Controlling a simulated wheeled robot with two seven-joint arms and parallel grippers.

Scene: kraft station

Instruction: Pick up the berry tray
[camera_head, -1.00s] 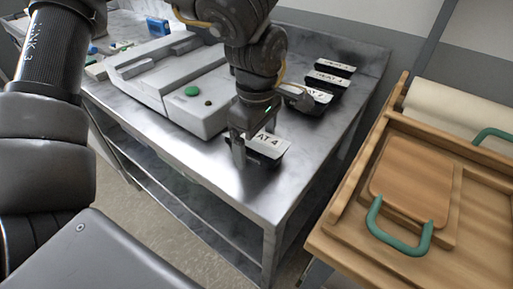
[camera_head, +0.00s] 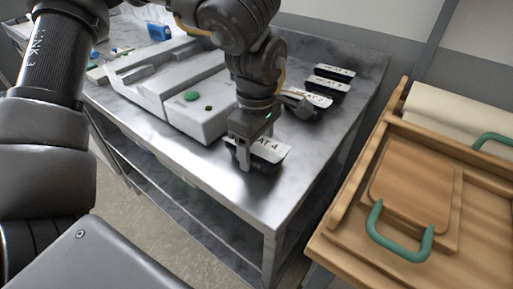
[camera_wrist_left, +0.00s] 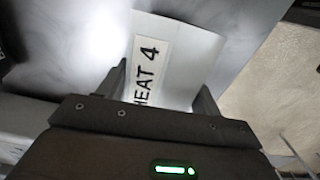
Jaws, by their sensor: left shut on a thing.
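A small black tray with a pale lid (camera_head: 270,155) is at the front right of the metal table. Its label ends in "EAT 4"; the start is partly hidden by my gripper. The lid also shows in the left wrist view (camera_wrist_left: 178,50). My left gripper (camera_head: 245,148) points down over the tray's near left end and is shut on it, with a finger on each side in the left wrist view (camera_wrist_left: 162,82). I cannot tell whether the tray is clear of the table. No label reading berry is legible. My right gripper is not in view.
Several similar labelled trays (camera_head: 328,86) stand in a row behind. A grey machine with a green button (camera_head: 192,96) stands left of the held tray. The metal table (camera_head: 235,192) is bare in front. A wooden stand with a green-handled board (camera_head: 415,190) is to the right.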

